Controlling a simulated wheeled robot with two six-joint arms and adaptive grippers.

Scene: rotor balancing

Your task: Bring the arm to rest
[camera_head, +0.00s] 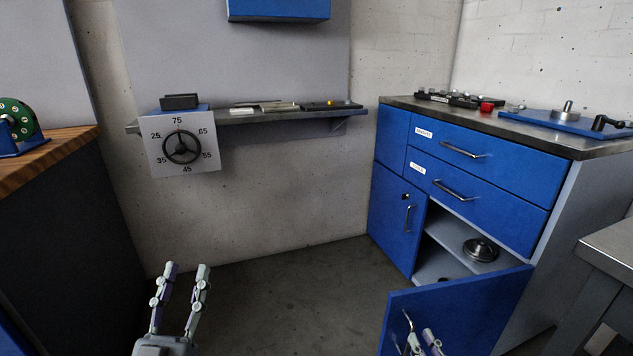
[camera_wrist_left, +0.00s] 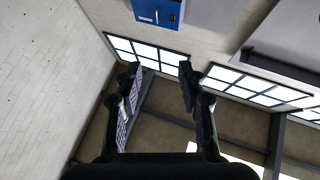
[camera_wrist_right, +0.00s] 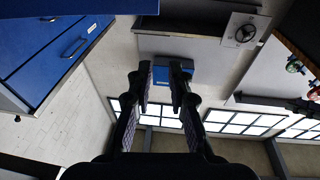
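My left gripper (camera_head: 187,268) points up at the lower left of the head view, over the floor and away from any object. In the left wrist view (camera_wrist_left: 160,68) its fingers stand well apart with nothing between them. My right gripper (camera_head: 421,337) shows only by its fingertips at the bottom of the head view, in front of the open blue cabinet door (camera_head: 460,305). I cannot tell whether it touches the door. In the right wrist view (camera_wrist_right: 162,66) its fingers are apart and empty, with a narrower gap.
The blue cabinet (camera_head: 480,190) stands right; a metal disc (camera_head: 481,249) sits on its inner shelf. A wall shelf (camera_head: 270,117) carries small parts beside a dial box (camera_head: 160,156). A wooden bench (camera_head: 50,155) with a green rotor (camera_head: 18,118) stands left. Middle floor (camera_head: 290,290) is clear.

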